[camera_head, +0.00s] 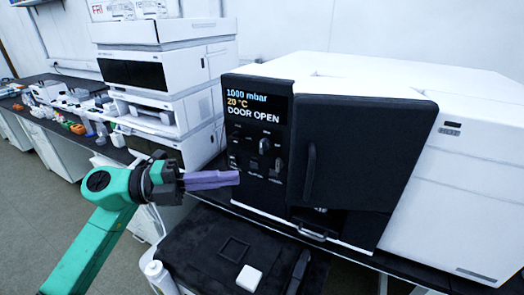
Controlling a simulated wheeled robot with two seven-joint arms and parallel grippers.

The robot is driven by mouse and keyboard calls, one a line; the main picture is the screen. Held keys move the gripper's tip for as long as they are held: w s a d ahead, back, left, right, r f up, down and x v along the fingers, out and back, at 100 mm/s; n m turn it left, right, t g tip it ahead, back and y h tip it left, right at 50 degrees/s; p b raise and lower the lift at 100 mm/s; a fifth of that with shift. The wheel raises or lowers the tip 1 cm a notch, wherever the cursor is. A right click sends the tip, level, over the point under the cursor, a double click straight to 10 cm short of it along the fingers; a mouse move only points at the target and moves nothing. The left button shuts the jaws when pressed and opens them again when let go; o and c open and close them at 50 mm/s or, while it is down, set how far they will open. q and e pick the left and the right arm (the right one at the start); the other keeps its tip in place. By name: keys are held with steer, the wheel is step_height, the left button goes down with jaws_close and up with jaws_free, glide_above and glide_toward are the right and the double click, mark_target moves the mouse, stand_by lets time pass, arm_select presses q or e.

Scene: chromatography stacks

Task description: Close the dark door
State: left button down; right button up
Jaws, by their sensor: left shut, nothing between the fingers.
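The dark door (365,150) is on the front of a white and black oven-like unit. A vertical black handle (310,172) is near its left edge. The display (252,105) to the left reads 1000 mbar, 20 °C and DOOR OPEN. A dark gap shows below the door's lower edge; how wide it stands open is hard to tell. My left gripper (236,178), with purple fingers, is shut and empty. Its fingertips point right, in front of the lower left of the control panel, left of the handle and apart from the door. My right gripper is not in view.
Below the unit is a black surface (195,245) with a small white block (249,278) on it. A white bottle (160,276) stands at its left. White stacked instruments (165,70) and a cluttered bench are at the left. Free air lies in front of the door.

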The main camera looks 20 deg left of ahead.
arm_select(q)
steer(key=w+d+p, duration=0.5)
steer(key=w+d, duration=0.2)
steer(key=w, duration=0.2)
steer(key=shift+d, duration=0.35)
